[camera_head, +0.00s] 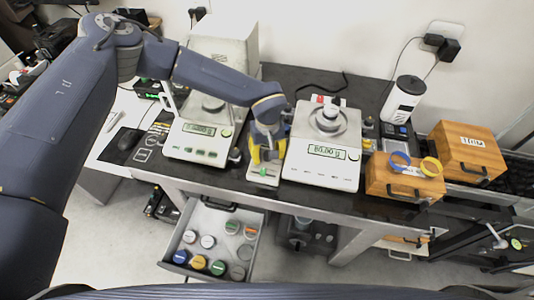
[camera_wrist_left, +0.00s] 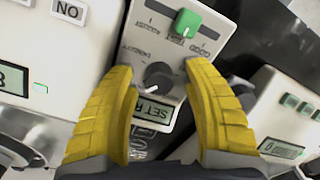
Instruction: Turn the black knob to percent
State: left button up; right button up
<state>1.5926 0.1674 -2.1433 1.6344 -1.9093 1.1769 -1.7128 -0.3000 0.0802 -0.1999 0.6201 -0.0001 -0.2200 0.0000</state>
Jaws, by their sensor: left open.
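A black knob (camera_wrist_left: 158,75) with a pale pointer mark sits on a small light-coloured control box (camera_wrist_left: 140,45) in the left wrist view. My left gripper (camera_wrist_left: 158,70) has yellow fingers, open, one on each side of the knob with gaps between. In the head view my left gripper (camera_head: 266,150) points down over the box (camera_head: 262,175), between two scales, and hides the knob. A green slider (camera_wrist_left: 187,23) is on the same box, beyond the knob. A small display, partly reading "SET", lies just below the knob. The printed words around the knob are hard to read. My right gripper is not in view.
One scale (camera_head: 196,142) stands left of the box and another (camera_head: 322,170) right, both close. Wooden boxes (camera_head: 405,180) stand farther right on the dark table. An open drawer (camera_head: 213,240) with several coloured lids is below the table's front edge.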

aim_at(267, 154)
pick_arm(q)
jog(key=shift+r, duration=0.1)
notch_tip(267, 154, up, 12)
dwell(0.5)
jog(key=shift+s, duration=0.1)
dwell(0.4)
